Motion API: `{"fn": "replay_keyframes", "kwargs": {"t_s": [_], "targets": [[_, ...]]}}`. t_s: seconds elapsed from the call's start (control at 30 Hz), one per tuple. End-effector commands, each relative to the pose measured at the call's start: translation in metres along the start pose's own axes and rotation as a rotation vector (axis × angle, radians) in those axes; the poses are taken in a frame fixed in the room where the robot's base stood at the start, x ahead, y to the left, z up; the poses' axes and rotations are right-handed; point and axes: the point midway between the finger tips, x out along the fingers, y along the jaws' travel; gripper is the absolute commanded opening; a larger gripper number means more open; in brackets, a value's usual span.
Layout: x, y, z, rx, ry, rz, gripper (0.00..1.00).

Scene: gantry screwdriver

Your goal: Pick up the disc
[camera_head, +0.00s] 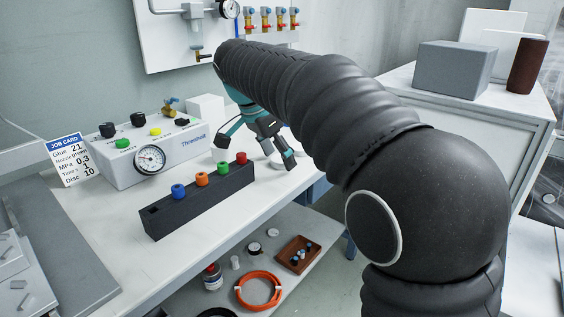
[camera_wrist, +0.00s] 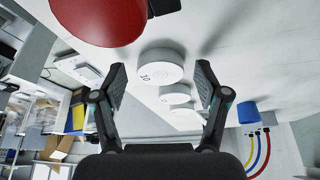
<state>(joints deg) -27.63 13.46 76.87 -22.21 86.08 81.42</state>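A white round disc marked 10 (camera_wrist: 160,70) lies on the white worktop in the wrist view. My gripper (camera_wrist: 160,74) is open, with one finger on each side of the disc and a visible gap to both. I cannot tell how far the disc sits between the fingertips in depth. Two more white discs (camera_wrist: 174,94) (camera_wrist: 184,109) lie in a row behind it. In the head view my gripper (camera_head: 256,150) is low over the worktop (camera_head: 225,211), near the red end of the black rack. The discs there are mostly hidden by my gripper.
The black rack (camera_head: 198,208) holds blue, orange, green and red pieces. A white control box (camera_head: 177,158) with a gauge stands behind it, beside a job card (camera_head: 73,160) reading Disc 10. In the wrist view a large red piece (camera_wrist: 95,14) is close to the disc.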

Motion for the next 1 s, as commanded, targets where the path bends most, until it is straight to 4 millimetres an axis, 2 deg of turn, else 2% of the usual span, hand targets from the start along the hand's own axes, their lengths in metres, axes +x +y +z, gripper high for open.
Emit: {"fn": "replay_keyframes", "kwargs": {"t_s": [0.03,0.2,0.57,0.77,0.87,1.0], "targets": [[0.000,0.000,0.000,0.000,0.000,0.000,0.54],[0.000,0.000,0.000,0.000,0.000,0.000,0.14],[-0.003,0.000,-0.001,0.000,0.000,0.000,0.14],[-0.021,-0.001,-0.009,0.000,0.001,-0.002,0.13],[-0.039,-0.001,-0.017,0.002,0.001,-0.003,0.13],[-0.045,0.016,-0.049,0.007,0.001,0.000,0.13]]}}
